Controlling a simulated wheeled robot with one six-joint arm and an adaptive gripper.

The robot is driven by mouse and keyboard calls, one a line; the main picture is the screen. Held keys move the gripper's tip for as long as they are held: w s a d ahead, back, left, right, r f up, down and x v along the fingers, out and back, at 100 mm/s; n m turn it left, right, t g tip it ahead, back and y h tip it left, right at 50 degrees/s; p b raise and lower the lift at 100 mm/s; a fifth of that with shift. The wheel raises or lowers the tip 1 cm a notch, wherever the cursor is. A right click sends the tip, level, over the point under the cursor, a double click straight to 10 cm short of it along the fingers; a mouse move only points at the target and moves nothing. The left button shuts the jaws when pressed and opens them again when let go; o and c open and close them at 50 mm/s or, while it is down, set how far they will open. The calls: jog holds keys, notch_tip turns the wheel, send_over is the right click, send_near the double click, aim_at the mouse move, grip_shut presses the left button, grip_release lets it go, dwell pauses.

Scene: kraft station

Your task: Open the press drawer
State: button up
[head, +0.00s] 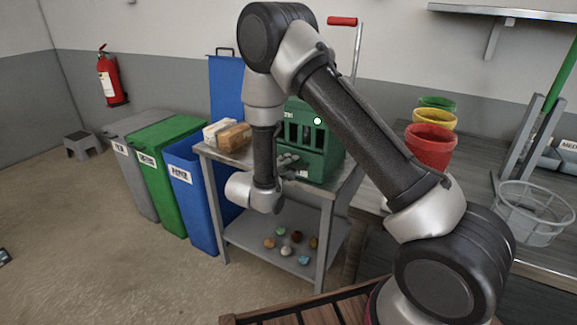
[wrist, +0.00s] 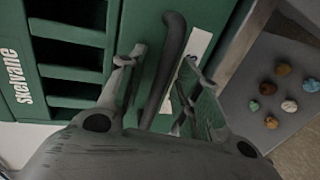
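The green press (head: 322,155) stands on a grey metal workbench in the head view. In the wrist view, its green front (wrist: 150,18) fills the upper left, with dark slots and white "skelvane" lettering. A dark curved bar handle (wrist: 168,58) crosses the drawer front, and a pale label strip lies beside it. My gripper (wrist: 160,75) is open, with one finger on each side of the handle. A gap shows between each finger and the bar. In the head view, my gripper (head: 289,162) is small at the press's lower front, partly hidden by my arm.
Brown and white boxes (head: 234,136) sit left of the press. Several small balls (head: 286,250) lie on the workbench's lower shelf (head: 255,237). Blue, green and grey bins (head: 190,195) stand to the left. Red, yellow and green buckets (head: 430,147) stand on the right.

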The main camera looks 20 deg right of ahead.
grip_shut()
jog(key=f+v, duration=0.2)
jog(key=v, duration=0.7)
jog(key=f+v, duration=0.1)
jog(key=v, duration=0.8)
jog(key=shift+s+a+f, duration=0.3)
jog(key=shift+f, duration=0.05)
grip_release()
